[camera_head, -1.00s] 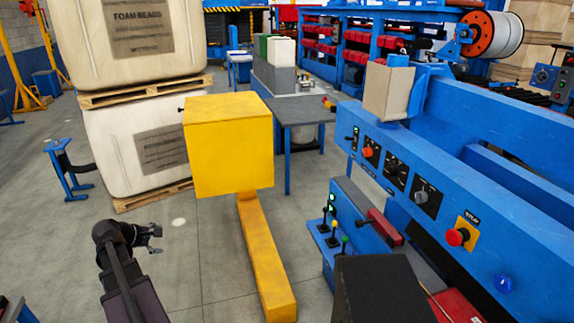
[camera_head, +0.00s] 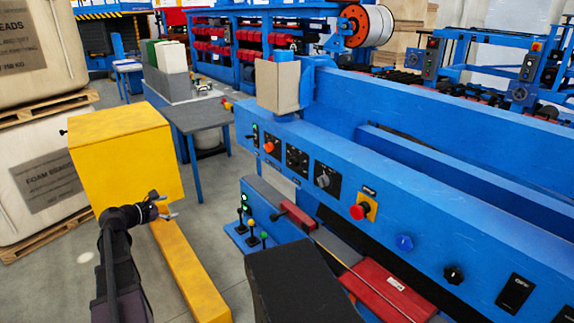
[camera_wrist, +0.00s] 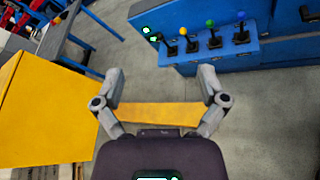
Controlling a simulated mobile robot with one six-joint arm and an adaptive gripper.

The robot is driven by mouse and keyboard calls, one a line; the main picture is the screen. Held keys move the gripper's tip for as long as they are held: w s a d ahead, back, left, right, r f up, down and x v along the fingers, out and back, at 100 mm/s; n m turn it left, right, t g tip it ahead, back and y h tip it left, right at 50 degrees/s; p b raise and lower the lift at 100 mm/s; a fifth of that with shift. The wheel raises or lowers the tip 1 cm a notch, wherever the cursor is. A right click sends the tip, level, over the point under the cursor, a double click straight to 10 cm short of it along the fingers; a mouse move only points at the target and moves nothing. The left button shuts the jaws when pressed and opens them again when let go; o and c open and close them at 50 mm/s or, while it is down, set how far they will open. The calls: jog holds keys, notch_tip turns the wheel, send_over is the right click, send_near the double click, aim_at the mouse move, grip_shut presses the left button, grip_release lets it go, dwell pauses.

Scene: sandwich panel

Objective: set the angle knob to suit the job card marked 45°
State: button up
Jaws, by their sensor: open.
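The blue machine's sloped front panel (camera_head: 430,253) carries a row of controls in the head view. They include an orange-red knob (camera_head: 268,147), a black plate with small dark controls (camera_head: 297,160), a grey knob (camera_head: 323,180), a blue knob (camera_head: 404,242) and a black knob (camera_head: 453,274). Their labels are too small to read, so I cannot tell which is the angle knob. I cannot make out a card marked 45°. My gripper (camera_head: 166,206) is open and empty, left of the machine and well apart from the panel. The wrist view shows its spread fingers (camera_wrist: 160,80).
A yellow box (camera_head: 125,155) on a yellow floor beam stands close behind my gripper. A red stop button (camera_head: 358,211) sits among the controls. Levers with coloured tops (camera_wrist: 213,36) project from the machine's lower front. A black block (camera_head: 300,285) stands in front of the panel.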

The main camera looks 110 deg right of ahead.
jog(key=s+d+r+g+y, duration=0.1)
jog(key=s+r+g, duration=0.2)
jog(key=s, duration=1.3)
jog(key=n+g+y, duration=0.2)
jog(key=g, duration=0.1)
send_near(292, 163)
jog(key=v, duration=0.4)
jog(key=shift+w+r, duration=0.15)
jog(key=shift+r, duration=0.15)
jog(key=x, duration=1.3)
jog(key=shift+s+d+f, duration=0.1)
jog(key=shift+s+f, duration=0.2)
jog(key=shift+s, duration=0.1)
jog(key=c, duration=1.2)
